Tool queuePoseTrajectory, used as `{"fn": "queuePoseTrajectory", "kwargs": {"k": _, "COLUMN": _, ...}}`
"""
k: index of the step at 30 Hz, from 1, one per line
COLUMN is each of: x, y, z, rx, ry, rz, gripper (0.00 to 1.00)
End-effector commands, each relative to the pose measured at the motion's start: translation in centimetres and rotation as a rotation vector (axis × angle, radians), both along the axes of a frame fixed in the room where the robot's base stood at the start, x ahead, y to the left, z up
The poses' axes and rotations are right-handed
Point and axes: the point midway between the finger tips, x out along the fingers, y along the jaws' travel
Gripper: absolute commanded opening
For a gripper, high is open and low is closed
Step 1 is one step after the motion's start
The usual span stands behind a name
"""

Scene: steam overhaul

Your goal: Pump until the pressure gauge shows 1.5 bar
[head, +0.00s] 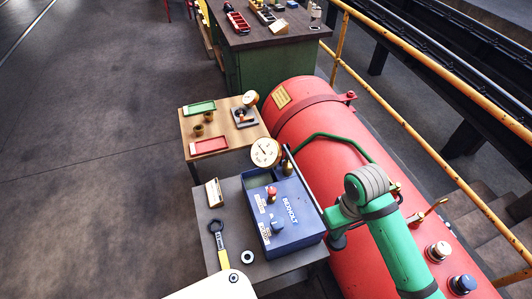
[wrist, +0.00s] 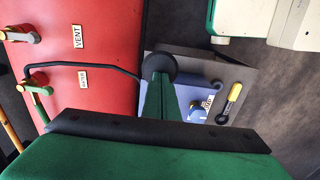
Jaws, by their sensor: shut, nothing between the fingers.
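The blue test pump box (head: 290,240) stands on a grey bench. A red knob (head: 271,192) and a blue knob (head: 277,222) sit on it. The round white pressure gauge (head: 265,152) stands at its far end; its reading is too small to tell. A thin grey lever (head: 303,180) slants along the box's right side towards my gripper. My gripper (head: 337,234) is shut and empty, just right of the box. In the wrist view a round black knob (wrist: 160,65) shows at the tips of my gripper (wrist: 160,90); I cannot tell whether they touch.
The large red boiler (head: 310,115) lies close to the right, with a yellow railing (head: 440,160) beyond. A yellow-handled wrench (head: 219,240) lies left of the pump. A small wooden table (head: 222,130) with trays stands behind. Open floor is on the left.

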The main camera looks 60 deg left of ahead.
Motion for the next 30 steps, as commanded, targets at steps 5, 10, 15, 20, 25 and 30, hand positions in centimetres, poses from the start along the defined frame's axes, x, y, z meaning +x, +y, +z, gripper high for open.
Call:
{"fn": "queuePoseTrajectory", "kwargs": {"k": 5, "x": 0.0, "y": 0.2, "z": -1.8, "rx": 0.004, "ry": -0.001, "rz": -0.001, "gripper": 0.0}}
{"fn": "queuePoseTrajectory", "kwargs": {"k": 10, "x": 0.0, "y": 0.0, "z": -3.4, "rx": 0.003, "ry": 0.001, "rz": -0.002, "gripper": 0.0}}
{"fn": "queuePoseTrajectory", "kwargs": {"k": 15, "x": 0.0, "y": -0.1, "z": -5.0, "rx": 0.003, "ry": 0.002, "rz": -0.004, "gripper": 0.0}}
{"fn": "queuePoseTrajectory", "kwargs": {"k": 20, "x": 0.0, "y": -0.2, "z": -6.5, "rx": 0.001, "ry": 0.003, "rz": -0.006, "gripper": 0.0}}
{"fn": "queuePoseTrajectory", "kwargs": {"k": 25, "x": 0.0, "y": -0.1, "z": -6.4, "rx": -0.001, "ry": 0.0, "rz": -0.002, "gripper": 0.0}}
{"fn": "queuePoseTrajectory", "kwargs": {"k": 30, "x": 0.0, "y": 0.1, "z": -3.7, "rx": 0.002, "ry": -0.002, "rz": 0.003, "gripper": 0.0}}
